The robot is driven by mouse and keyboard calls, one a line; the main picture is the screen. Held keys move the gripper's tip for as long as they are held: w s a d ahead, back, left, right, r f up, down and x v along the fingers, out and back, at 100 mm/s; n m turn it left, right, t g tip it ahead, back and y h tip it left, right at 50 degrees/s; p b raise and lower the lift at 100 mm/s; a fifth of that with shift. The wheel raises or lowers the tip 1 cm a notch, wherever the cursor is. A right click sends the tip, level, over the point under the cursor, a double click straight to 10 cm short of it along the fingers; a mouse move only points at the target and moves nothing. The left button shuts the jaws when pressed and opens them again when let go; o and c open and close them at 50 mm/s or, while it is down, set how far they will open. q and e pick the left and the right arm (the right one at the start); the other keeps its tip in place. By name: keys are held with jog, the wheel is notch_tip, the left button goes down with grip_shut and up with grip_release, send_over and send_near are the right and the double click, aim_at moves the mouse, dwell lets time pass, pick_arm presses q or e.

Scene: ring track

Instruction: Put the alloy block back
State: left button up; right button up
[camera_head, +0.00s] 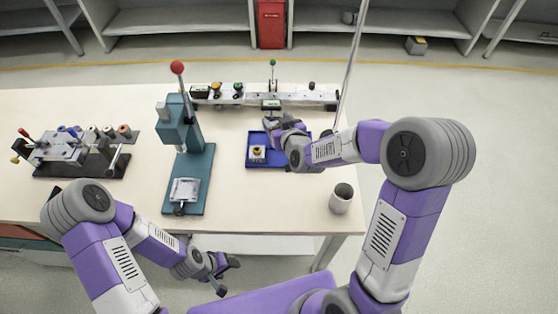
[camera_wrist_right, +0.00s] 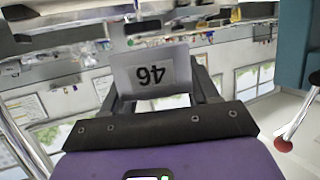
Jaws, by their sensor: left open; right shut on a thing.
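My right gripper (camera_head: 272,122) is over the back part of a blue tray (camera_head: 250,163), in front of a long grey rail fixture. It is shut on a grey block (camera_wrist_right: 120,72), which I take to be the alloy block. In the right wrist view the block sits between the two fingers, and its white label with "46" appears upside down. In the head view the gripper and wrist mostly hide the block. My left gripper (camera_head: 226,272) is open and empty, low in front of the table's front edge.
The rail fixture (camera_head: 312,97) carries knobs and small parts at the back of the table (camera_head: 100,185). A small yellow-topped part (camera_head: 257,152) is in the tray. A teal press (camera_head: 200,165) stands left, a clamp fixture (camera_head: 65,150) farther left, and a grey cup (camera_head: 341,198) front right.

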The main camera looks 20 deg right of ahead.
notch_tip(320, 180, down, 10)
jog(key=b, duration=0.2)
jog(key=shift+w+r+b, duration=0.1)
jog(key=shift+r+b, duration=0.1)
jog(key=shift+b, duration=0.15)
jog(key=shift+f+b, duration=0.5)
jog(key=shift+b, duration=0.2)
jog(key=shift+f, duration=0.1)
